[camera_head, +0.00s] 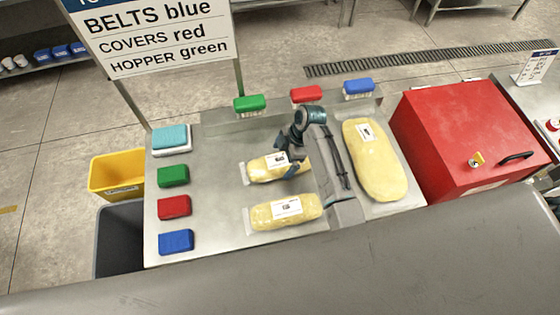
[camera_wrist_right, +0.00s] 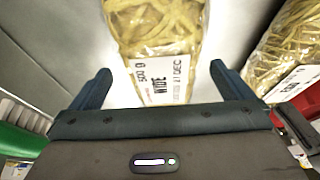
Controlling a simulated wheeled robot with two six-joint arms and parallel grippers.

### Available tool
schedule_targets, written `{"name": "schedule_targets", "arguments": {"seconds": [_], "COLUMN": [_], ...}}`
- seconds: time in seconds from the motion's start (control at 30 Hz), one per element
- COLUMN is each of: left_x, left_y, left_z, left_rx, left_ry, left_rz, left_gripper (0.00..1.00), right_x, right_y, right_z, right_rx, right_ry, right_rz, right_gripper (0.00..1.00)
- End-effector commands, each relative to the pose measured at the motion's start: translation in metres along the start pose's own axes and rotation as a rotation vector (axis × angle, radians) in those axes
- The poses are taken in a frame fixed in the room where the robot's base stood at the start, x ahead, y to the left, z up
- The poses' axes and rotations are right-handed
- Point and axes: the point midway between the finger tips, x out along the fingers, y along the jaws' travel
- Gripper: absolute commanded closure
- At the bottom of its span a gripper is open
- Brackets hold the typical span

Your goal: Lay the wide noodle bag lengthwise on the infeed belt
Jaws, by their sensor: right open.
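The wide noodle bag (camera_head: 262,172) lies flat on the steel table, its long side running left to right. My right gripper (camera_head: 291,165) is over its right part. In the right wrist view the bag (camera_wrist_right: 155,40) lies between the two open fingers of my right gripper (camera_wrist_right: 160,75), and its label reads "WIDE" and "500 g". I see no grip on it. A second noodle bag (camera_head: 283,212) lies parallel to it, nearer the front; it also shows at the right of the wrist view (camera_wrist_right: 288,60). I cannot make out the infeed belt for certain. My left gripper is out of view.
A larger yellow bag (camera_head: 376,165) lies right of my arm, beside a red box (camera_head: 465,135). Green (camera_head: 173,176), red (camera_head: 174,207) and blue (camera_head: 176,241) blocks line the table's left side.

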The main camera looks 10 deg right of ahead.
Motion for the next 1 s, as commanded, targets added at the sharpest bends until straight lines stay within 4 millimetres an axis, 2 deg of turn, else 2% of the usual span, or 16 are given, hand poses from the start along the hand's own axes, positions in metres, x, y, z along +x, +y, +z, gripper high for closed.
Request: {"name": "schedule_targets", "arguments": {"seconds": [0.03, 0.2, 0.53, 0.83, 1.0], "left_x": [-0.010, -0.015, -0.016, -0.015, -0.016], "left_y": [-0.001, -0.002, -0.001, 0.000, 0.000], "left_z": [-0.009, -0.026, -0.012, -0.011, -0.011], "left_rx": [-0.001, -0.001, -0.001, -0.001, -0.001], "left_ry": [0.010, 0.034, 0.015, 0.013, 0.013], "left_rz": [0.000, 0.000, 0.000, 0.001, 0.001], "left_gripper": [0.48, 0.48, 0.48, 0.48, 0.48], "right_x": [0.003, 0.025, 0.032, 0.032, 0.031], "right_y": [-0.001, -0.001, -0.001, -0.001, 0.000], "right_z": [-0.002, 0.000, 0.001, 0.001, 0.000], "right_rx": [0.001, 0.001, -0.001, 0.000, -0.001], "right_ry": [0.001, 0.001, 0.000, 0.000, 0.000], "right_rz": [-0.004, -0.003, 0.000, 0.000, 0.002], "right_gripper": [0.00, 0.00, 0.00, 0.59, 0.60]}}
